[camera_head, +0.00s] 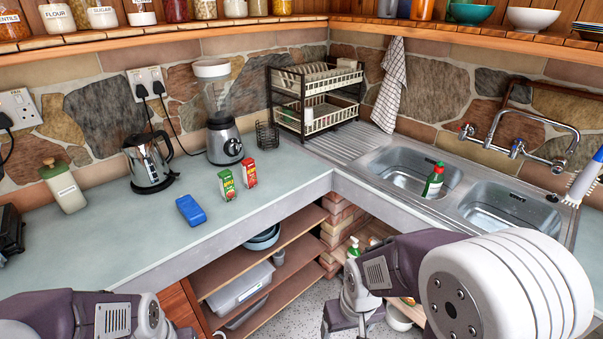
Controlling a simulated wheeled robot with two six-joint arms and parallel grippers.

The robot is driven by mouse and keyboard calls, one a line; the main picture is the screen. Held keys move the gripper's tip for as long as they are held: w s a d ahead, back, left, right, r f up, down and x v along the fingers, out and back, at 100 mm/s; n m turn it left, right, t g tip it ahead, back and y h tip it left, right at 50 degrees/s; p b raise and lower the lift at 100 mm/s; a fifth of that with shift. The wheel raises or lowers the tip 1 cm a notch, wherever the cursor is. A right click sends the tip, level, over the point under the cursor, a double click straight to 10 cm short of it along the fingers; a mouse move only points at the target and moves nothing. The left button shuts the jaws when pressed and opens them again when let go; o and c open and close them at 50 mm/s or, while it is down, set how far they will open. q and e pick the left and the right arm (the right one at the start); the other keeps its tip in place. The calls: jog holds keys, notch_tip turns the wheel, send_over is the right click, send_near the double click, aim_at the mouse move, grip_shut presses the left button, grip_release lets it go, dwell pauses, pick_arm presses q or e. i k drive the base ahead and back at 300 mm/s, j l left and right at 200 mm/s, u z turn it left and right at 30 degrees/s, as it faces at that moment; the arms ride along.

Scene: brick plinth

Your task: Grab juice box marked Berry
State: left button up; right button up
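Two juice boxes stand upright on the left counter in the head view. One is a green juice box (227,185) with a red and yellow print. The other is a red juice box (249,172) with some green on it, just behind and to the right. The lettering on both is too small to read, so I cannot tell which is marked Berry. My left arm shows at the bottom left and my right arm at the bottom right, both apart from the boxes. The fingers of neither gripper can be seen.
A blue block-like object (190,210) lies left of the boxes near the counter edge. A kettle (148,161), a blender (222,135) and a wire holder (267,135) stand behind. A dish rack (318,97) stands in the corner. The sink (405,165) is at right.

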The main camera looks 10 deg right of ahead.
aim_at(247, 167)
jog(key=i+l+u, duration=0.4)
jog(key=i+l, duration=0.5)
jog(key=i, duration=0.05)
